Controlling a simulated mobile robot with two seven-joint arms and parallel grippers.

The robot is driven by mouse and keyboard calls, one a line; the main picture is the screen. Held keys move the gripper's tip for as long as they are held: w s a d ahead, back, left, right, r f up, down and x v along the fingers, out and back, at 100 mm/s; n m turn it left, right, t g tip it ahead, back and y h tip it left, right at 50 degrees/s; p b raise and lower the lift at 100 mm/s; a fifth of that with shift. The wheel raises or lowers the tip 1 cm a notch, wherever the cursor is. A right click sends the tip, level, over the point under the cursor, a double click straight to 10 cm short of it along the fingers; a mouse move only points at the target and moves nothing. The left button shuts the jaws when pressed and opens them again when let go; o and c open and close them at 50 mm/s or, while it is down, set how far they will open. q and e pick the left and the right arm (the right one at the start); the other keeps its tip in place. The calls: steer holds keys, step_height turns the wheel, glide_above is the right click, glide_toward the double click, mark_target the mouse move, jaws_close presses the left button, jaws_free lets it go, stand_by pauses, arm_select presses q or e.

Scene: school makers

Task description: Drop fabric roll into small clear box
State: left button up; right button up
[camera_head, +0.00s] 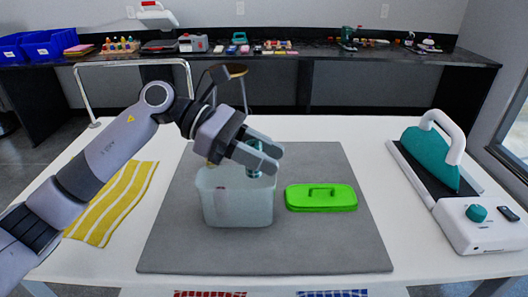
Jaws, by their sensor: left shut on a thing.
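The small clear box (238,207) stands open on a grey mat, near the middle of the white table. My left gripper (262,160) is above the box's rim, over its right back part. It is shut on a teal thing, likely the fabric roll (254,145), which shows only in part between and behind the fingers. The fingers hide much of the roll and part of the box's opening. My right gripper is not in view.
A green lid (321,197) with a handle lies on the grey mat (330,248), right of the box. A yellow striped cloth (112,205) lies at left. A white and teal iron press (440,180) stands at right.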

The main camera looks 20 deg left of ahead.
arm_select(q)
steer(key=o, duration=1.1)
